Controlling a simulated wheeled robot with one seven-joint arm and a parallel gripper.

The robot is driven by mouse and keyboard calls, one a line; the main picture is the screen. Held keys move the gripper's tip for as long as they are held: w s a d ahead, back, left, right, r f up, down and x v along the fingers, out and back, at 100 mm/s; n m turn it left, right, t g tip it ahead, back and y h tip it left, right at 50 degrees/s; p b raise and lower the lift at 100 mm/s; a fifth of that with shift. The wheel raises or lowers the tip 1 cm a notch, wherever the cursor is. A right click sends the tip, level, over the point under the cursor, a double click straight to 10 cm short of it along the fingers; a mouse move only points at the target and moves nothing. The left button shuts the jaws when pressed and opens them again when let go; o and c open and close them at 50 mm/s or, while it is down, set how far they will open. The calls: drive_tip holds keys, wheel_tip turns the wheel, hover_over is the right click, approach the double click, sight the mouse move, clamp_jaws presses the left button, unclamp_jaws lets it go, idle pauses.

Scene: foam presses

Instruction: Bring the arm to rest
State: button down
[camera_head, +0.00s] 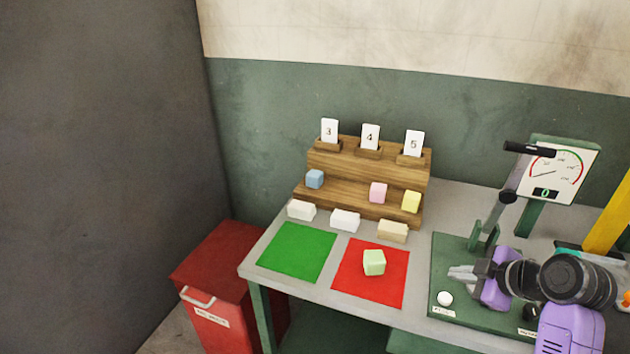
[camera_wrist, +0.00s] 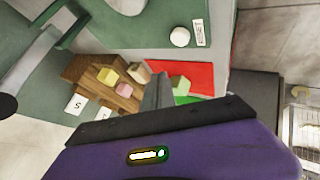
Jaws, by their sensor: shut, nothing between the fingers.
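My gripper (camera_head: 462,273) shows in the camera_head view at the right, over the dark green base plate of the press (camera_head: 440,250), with its fingers pointing left. It is shut and empty. In the camera_wrist view its fingers (camera_wrist: 158,92) show as a narrow grey shape in the middle, above my purple wrist. My arm reaches in from the lower right. A pale green cube (camera_head: 374,262) sits on the red mat (camera_head: 350,290), left of my gripper and apart from it.
A green mat (camera_head: 297,250) lies left of the red one. A wooden stepped rack (camera_head: 340,162) holds several number cards and blue, pink and yellow cubes. White and tan blocks lie before it. A gauge (camera_head: 560,172) and lever (camera_head: 508,197) stand behind my gripper. A red bin (camera_head: 225,265) stands left.

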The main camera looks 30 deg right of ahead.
drive_tip(key=w+d+r+m+t+h, duration=0.2)
drive_tip(key=d+r+m+h, duration=0.1)
drive_tip(key=d+r+m, duration=0.2)
drive_tip(key=s+a+m+t+h, duration=0.1)
drive_tip(key=s+a+m+t, duration=0.3)
drive_tip(key=a, duration=0.8)
drive_tip(key=s+a+m+t+h, duration=0.1)
drive_tip(key=s+a+m+h, duration=0.15)
drive_tip(key=s+a, duration=0.65)
drive_tip(key=s+a+f+n+y, duration=0.2)
drive_tip(key=s+a+y, duration=0.2)
drive_tip(key=a, duration=0.4)
drive_tip(key=s+a+f+n+g+y, duration=0.1)
drive_tip(key=s+a+n+y, duration=0.1)
drive_tip(key=s+a+y, duration=0.2)
drive_tip(key=s+a, duration=0.2)
drive_tip(key=a, duration=0.2)
drive_tip(key=shift+s+a+f, duration=0.2)
drive_tip(key=shift+s+f, duration=0.1)
drive_tip(key=shift+f, duration=0.1)
drive_tip(key=shift+n, duration=0.25)
